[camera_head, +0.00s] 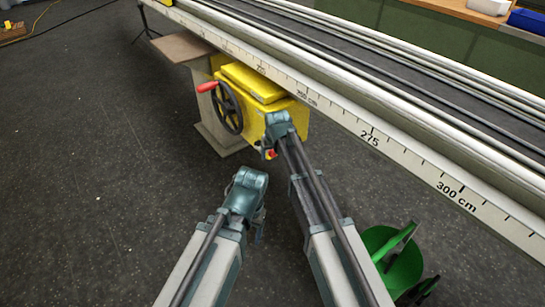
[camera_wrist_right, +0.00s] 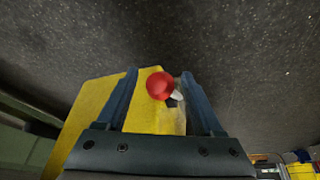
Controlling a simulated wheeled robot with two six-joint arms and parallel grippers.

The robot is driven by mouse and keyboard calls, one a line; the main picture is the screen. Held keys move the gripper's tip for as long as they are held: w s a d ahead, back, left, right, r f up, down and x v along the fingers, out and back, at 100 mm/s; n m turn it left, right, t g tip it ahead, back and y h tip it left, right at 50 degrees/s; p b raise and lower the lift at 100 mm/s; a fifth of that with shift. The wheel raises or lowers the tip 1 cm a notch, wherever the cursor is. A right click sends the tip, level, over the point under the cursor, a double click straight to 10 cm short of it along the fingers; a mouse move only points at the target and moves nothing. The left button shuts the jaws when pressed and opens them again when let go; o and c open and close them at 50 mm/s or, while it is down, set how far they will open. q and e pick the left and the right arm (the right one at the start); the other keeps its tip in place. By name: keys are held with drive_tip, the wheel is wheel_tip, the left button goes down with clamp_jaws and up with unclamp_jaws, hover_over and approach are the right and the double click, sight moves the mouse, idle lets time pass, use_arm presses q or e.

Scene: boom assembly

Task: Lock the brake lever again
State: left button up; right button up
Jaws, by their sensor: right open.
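The brake lever (camera_wrist_right: 160,86) has a round red knob on a short pale stem, in the middle of the right wrist view. In the head view a small red spot (camera_head: 271,154), apparently its knob, shows low beside the yellow housing (camera_head: 252,82). My right gripper (camera_wrist_right: 158,75) is open, with one dark finger on each side of the knob and visible gaps between. In the head view my right gripper (camera_head: 268,150) is at the housing's lower front. My left gripper (camera_head: 259,222) hangs over the floor; its fingers are too small to read.
A black handwheel (camera_head: 227,107) with a red handle (camera_head: 207,87) is on the housing's left side. The long rail with a centimetre scale (camera_head: 370,137) runs diagonally above. A green reel (camera_head: 393,258) stands at lower right.

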clamp_jaws()
idle(1.4)
